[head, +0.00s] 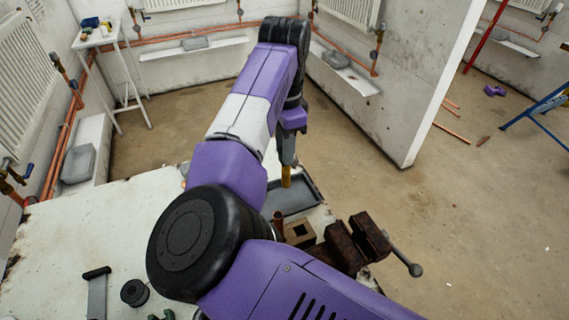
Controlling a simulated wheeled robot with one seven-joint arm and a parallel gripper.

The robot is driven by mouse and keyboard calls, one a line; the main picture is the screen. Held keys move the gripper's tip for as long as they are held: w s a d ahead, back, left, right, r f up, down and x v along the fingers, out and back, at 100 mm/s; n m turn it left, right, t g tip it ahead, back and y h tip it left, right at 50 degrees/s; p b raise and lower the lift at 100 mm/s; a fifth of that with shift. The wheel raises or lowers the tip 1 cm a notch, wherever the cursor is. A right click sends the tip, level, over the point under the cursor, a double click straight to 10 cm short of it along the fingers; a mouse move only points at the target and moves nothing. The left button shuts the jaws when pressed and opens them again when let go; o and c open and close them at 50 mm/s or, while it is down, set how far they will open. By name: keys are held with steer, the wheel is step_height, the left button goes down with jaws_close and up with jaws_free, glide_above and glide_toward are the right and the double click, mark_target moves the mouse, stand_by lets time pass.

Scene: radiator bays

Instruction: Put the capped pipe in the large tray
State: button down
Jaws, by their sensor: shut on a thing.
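My purple arm reaches away from me, and my gripper (287,160) points down at its far end. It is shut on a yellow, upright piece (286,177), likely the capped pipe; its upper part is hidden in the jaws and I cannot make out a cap. A dark grey, shallow tray (300,203) lies on the white worktop below, likely the large tray. The held piece shows over the tray's far part; I cannot tell its height above it. My arm hides the tray's left side.
A copper pipe (278,222) stands beside a wooden block with a square hole (299,234). A rusty vise (352,246) is at the worktop's right edge. A black roll (134,292) and a black-handled tool (97,290) lie front left. Grey trays (78,164) sit on wall ledges.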

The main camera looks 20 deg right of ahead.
glide_above(285, 186)
steer(key=shift+w+d+f, duration=0.1)
steer(key=shift+w+f, duration=0.1)
steer(key=shift+f, duration=1.25)
steer(key=shift+w+d+f, duration=0.1)
steer(key=shift+w+f, duration=0.1)
steer(key=shift+f, duration=1.35)
steer(key=c, duration=1.1)
jaws_free()
steer(key=shift+c, duration=0.2)
step_height(285, 186, up, 12)
steer(key=shift+r+b, duration=0.15)
steer(key=shift+b, duration=0.35)
steer(key=shift+s, duration=0.1)
